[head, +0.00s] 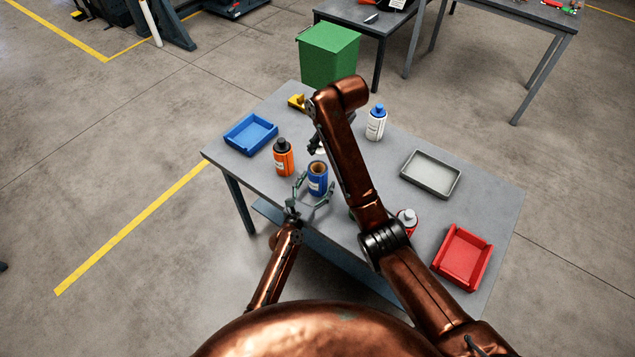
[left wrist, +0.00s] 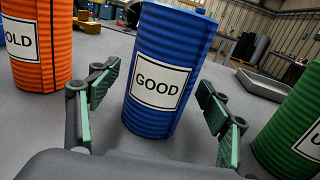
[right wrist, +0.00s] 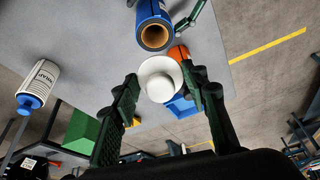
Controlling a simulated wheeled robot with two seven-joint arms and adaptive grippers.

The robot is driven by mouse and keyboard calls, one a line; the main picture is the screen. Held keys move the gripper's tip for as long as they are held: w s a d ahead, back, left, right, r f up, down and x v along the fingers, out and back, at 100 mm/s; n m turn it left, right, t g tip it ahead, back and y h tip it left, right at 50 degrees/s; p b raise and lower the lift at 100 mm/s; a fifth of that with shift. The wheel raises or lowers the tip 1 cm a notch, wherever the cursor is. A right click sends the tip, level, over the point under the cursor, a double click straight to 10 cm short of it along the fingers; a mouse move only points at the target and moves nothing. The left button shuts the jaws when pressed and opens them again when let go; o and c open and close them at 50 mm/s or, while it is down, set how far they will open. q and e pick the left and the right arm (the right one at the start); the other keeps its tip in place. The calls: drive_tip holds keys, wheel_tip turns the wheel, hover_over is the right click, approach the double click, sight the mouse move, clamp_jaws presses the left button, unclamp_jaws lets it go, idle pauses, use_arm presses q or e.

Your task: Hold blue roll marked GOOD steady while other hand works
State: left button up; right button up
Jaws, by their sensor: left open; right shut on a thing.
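The blue roll marked GOOD (head: 317,185) stands upright on the grey table; its label faces the left wrist camera (left wrist: 158,82). My left gripper (head: 314,190) is open, with one finger on each side of the roll. In the left wrist view a gap shows beside the left finger; contact on the right is unclear. My right gripper (head: 318,146) is above and behind the roll, shut on a round white part with a wide disc (right wrist: 160,78). In the right wrist view the roll's open, hollow top (right wrist: 155,36) shows beyond the white part, apart from it.
An orange container (head: 284,158) stands close left of the roll, and a green one (left wrist: 292,130) stands to its right. A blue tray (head: 250,134), white bottle (head: 376,123), grey tray (head: 431,173), red-and-white container (head: 407,222) and red tray (head: 462,257) also occupy the table.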

use_arm(q)
drive_tip(key=shift+c, duration=0.4)
drive_tip(key=c, duration=1.6)
drive_tip(key=o, duration=1.7)
drive_tip(key=shift+c, duration=0.2)
